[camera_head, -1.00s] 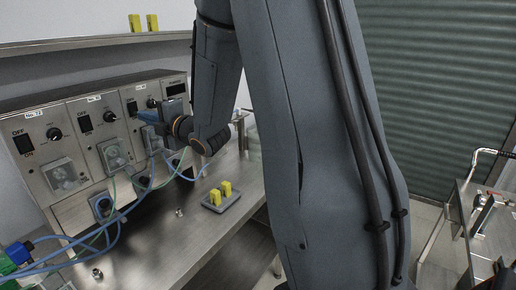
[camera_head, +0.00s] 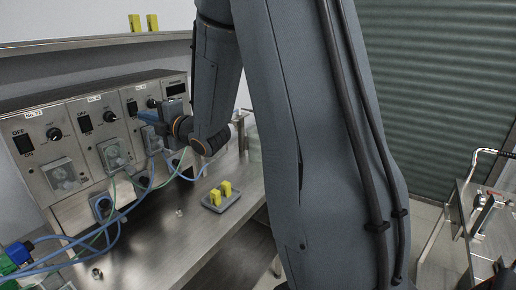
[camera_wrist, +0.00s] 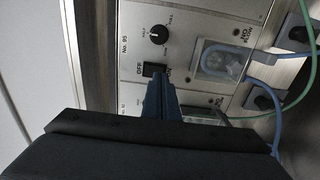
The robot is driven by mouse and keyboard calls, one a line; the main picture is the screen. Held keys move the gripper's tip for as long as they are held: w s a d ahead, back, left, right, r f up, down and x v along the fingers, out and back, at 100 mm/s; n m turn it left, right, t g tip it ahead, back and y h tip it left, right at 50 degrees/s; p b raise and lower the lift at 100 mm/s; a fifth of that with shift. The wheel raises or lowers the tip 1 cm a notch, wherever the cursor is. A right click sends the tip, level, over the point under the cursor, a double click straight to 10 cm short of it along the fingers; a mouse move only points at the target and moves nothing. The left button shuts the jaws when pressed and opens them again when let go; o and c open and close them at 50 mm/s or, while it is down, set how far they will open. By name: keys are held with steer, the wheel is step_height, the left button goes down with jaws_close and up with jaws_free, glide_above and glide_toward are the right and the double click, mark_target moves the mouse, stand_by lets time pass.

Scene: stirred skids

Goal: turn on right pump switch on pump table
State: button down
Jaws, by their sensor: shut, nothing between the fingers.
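The pump table carries a row of metal pump panels (camera_head: 72,152), each with a black switch, a knob and a clear-covered pump head. My gripper (camera_head: 142,116) is at the right part of this row, its blue fingers shut and empty, pointing at the panels. In the wrist view the fingertips (camera_wrist: 158,78) are right at a black switch (camera_wrist: 153,69) marked OFF, on a panel labelled No. 95. The fingers cover part of this switch; I cannot tell whether they touch it. A black knob (camera_wrist: 159,34) is beside it. The rightmost panel is partly hidden behind my gripper in the head view.
Blue and green tubes (camera_head: 110,218) hang in front of the panels. A grey tray (camera_head: 222,202) with yellow pieces stands on the tabletop. A shelf (camera_head: 90,42) runs above the panels. A metal cart (camera_head: 480,225) stands at the far right.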

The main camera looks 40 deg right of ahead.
steer(key=shift+w, duration=0.1)
steer(key=shift+w+a+f+b, duration=0.25)
steer(key=shift+w+b, duration=0.3)
steer(key=shift+b, duration=0.1)
steer(key=shift+b, duration=0.85)
stand_by(0.9)
steer(key=shift+w+a+b, duration=0.25)
steer(key=shift+w+b, duration=0.1)
steer(key=shift+w, duration=0.35)
steer(key=shift+s+d, duration=0.1)
steer(key=shift+s, duration=0.1)
steer(key=shift+s+d, duration=0.15)
steer(key=shift+s, duration=0.35)
steer(key=shift+r, duration=0.25)
steer(key=shift+r+p, duration=0.4)
steer(key=shift+r, duration=0.95)
